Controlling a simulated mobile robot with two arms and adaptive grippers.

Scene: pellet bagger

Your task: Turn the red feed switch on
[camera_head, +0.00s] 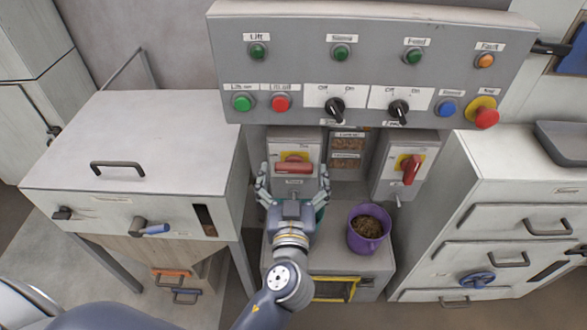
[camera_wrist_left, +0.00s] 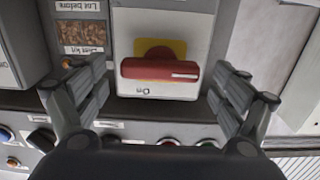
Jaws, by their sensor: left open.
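A red rotary switch (camera_head: 293,168) with a yellow backing sits on a grey box below the control panel, its handle lying horizontal. A second red switch (camera_head: 410,169) is on a box to the right, its handle near upright. Their labels are too small to tell which is the feed switch. My left gripper (camera_head: 293,180) is open in front of the left switch, one finger on each side. In the left wrist view the red handle (camera_wrist_left: 160,69) lies across between the open fingers, apart from them, with an "On" mark beside it. My right gripper is not in view.
The control panel (camera_head: 365,65) with buttons and black knobs overhangs the switches. A purple bucket of pellets (camera_head: 368,229) stands right of my left gripper. A grey cabinet (camera_head: 130,150) is at left and a drawer unit (camera_head: 520,215) at right.

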